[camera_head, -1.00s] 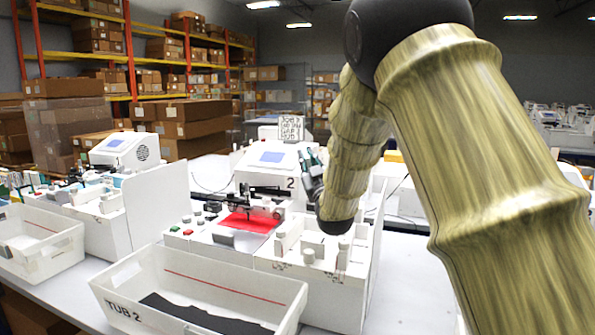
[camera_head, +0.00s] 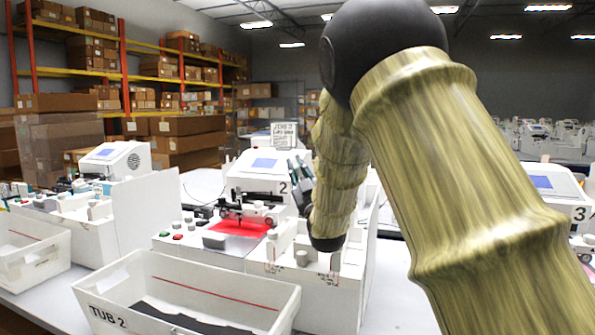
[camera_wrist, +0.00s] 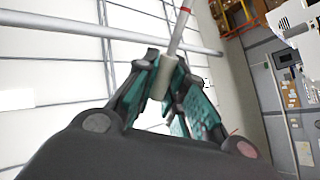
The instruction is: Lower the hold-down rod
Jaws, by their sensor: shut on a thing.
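The white plotter (camera_head: 262,170) marked 2 stands at the centre of the head view, with a red sheet (camera_head: 240,228) on its bed and a dark carriage above it. My gripper (camera_head: 300,178) is at the plotter's right side, partly hidden behind my arm. In the wrist view my gripper (camera_wrist: 170,88) has its teal pads shut on a pale cylinder (camera_wrist: 168,75). A thin grey rod (camera_wrist: 180,30) with a red band runs up out of that cylinder. I cannot tell for sure whether this is the hold-down rod.
White TUB 2 (camera_head: 180,274) with dark pieces inside stands in front of the plotter. White blocks and pegs (camera_head: 303,258) stand close below my arm. Another plotter (camera_head: 115,160) is at left, and plotter 3 (camera_head: 545,190) is at right.

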